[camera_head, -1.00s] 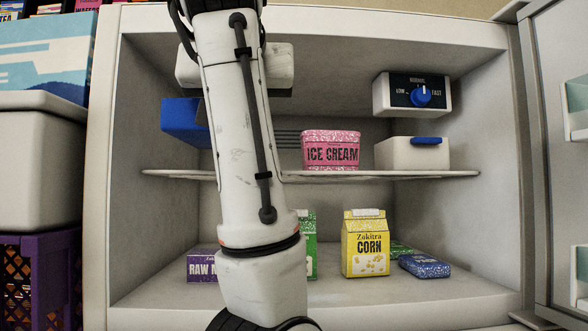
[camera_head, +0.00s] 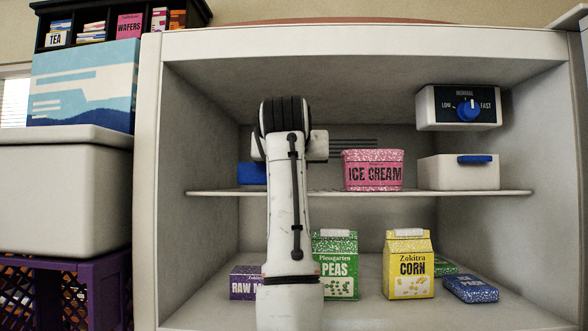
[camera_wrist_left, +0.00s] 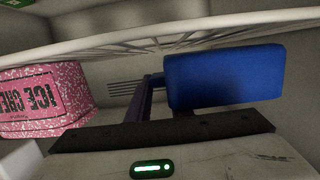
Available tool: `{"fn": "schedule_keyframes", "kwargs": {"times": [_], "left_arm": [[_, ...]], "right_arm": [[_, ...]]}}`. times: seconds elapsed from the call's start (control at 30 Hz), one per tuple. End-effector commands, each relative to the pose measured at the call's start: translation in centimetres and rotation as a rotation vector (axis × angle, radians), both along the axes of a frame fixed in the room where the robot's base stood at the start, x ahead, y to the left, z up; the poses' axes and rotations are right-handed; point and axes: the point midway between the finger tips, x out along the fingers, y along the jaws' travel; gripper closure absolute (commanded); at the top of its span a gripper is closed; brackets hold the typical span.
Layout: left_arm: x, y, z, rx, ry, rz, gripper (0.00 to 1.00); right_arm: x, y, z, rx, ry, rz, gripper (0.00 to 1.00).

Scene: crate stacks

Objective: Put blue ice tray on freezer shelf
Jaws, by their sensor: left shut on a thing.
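The blue ice tray (camera_head: 252,174) is inside the freezer, at the left part of the freezer shelf (camera_head: 400,193), and looks nearly level. It also shows in the left wrist view (camera_wrist_left: 225,77), where the picture is upside down. My left gripper (camera_wrist_left: 155,88) is shut on the tray's edge. In the head view my own arm hides the fingers and part of the tray. The tray's underside is at or just above the shelf; I cannot tell whether it touches. My right gripper is not in view.
A pink ice cream tub (camera_head: 373,171) and a white box with a blue handle (camera_head: 458,173) stand on the shelf to the right. A control dial (camera_head: 468,109) is above them. Peas (camera_head: 337,262) and corn (camera_head: 408,265) cartons stand below. The freezer's left wall (camera_head: 200,150) is near the tray.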

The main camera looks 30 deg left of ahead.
Motion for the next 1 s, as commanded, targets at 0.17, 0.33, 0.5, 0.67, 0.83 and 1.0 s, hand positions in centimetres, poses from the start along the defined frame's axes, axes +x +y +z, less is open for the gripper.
{"fn": "schedule_keyframes", "kwargs": {"times": [0.17,0.33,0.5,0.67,0.83,1.0], "left_arm": [[-0.10,0.04,-0.96,0.002,-0.002,0.001,1.00],[-0.11,0.01,-0.93,0.001,-0.002,0.001,1.00],[-0.10,0.01,-1.39,0.001,-0.001,0.001,0.79],[-0.09,0.02,-1.31,0.001,-0.001,0.001,0.62],[-0.09,0.02,-1.30,0.001,-0.001,0.001,0.62],[-0.34,-0.17,-0.87,0.002,-0.002,0.001,0.62]], "right_arm": [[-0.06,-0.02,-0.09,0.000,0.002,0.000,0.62],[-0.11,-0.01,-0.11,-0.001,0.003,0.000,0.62],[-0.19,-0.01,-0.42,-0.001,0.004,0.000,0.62],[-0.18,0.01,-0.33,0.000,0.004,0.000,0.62],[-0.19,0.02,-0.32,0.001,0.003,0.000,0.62],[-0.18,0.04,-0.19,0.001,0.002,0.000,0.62]]}}
